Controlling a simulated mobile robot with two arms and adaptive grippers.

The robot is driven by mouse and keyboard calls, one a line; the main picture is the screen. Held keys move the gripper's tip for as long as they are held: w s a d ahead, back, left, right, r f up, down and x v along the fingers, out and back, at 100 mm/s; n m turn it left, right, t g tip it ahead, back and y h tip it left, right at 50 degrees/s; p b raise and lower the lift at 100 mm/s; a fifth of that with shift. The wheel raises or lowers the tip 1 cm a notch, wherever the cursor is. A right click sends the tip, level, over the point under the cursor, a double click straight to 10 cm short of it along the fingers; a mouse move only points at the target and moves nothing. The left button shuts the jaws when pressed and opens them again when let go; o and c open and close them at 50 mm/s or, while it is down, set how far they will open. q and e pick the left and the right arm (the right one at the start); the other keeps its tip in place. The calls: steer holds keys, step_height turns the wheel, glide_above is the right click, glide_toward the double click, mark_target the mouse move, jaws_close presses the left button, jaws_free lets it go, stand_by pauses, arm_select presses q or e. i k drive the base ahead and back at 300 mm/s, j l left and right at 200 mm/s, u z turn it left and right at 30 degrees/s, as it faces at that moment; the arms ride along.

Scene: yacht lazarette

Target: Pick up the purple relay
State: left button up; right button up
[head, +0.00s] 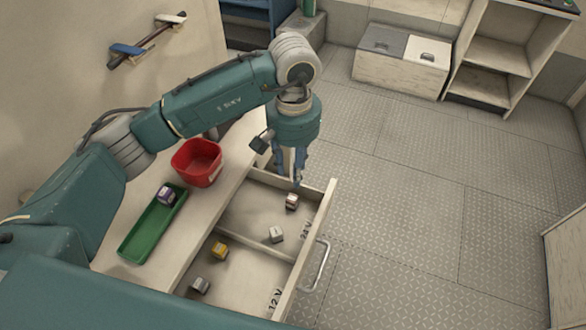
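The purple relay (166,195), a small block with a pale top, lies in the upper end of the green tray (140,237) on the bench. My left gripper (290,172) points down over the far compartment of the open drawer, right of the tray and well apart from the purple relay. Its blue fingers look spread, with a pale gap between them and nothing seen held. A dark-sided relay (291,201) with a pale top lies just below the fingertips in the picture. My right gripper is not in view.
The open drawer (322,222) has compartments marked 24V and 12V. It also holds a white relay (276,235), a yellow relay (219,250) and a grey relay (200,285). A red bin (197,163) stands beside the tray. The floor at right is clear.

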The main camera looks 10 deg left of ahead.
mark_target(166, 195)
steer(key=k+l, duration=0.15)
steer(key=k, duration=0.35)
steer(key=k+l, duration=0.15)
steer(key=k, duration=0.35)
steer(key=k+l, duration=0.15)
steer(key=k, duration=0.35)
